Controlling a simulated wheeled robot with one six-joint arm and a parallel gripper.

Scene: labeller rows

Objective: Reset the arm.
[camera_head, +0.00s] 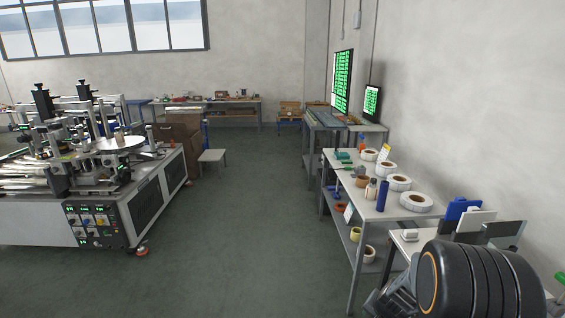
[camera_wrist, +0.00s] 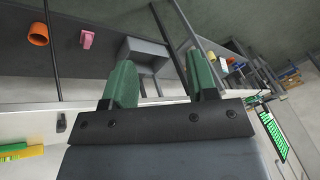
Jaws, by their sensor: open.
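My gripper (camera_wrist: 160,82) shows in the wrist view, with two green fingers spread apart and nothing between them. Beyond the fingers are a grey box (camera_wrist: 143,52) and a dark shelf (camera_wrist: 80,75). In the head view, a large dark rounded part of my arm fills the lower right corner, in front of the near table. The gripper itself cannot be made out in the head view.
A labelling machine (camera_head: 150,205) stands at left. A workbench (camera_head: 345,190) with label rolls (camera_head: 416,201), a blue bottle (camera_head: 382,196) and small items runs along the right wall. The wrist view shows an orange roll (camera_wrist: 38,35) and a pink item (camera_wrist: 87,39). The floor (camera_head: 235,230) between is clear.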

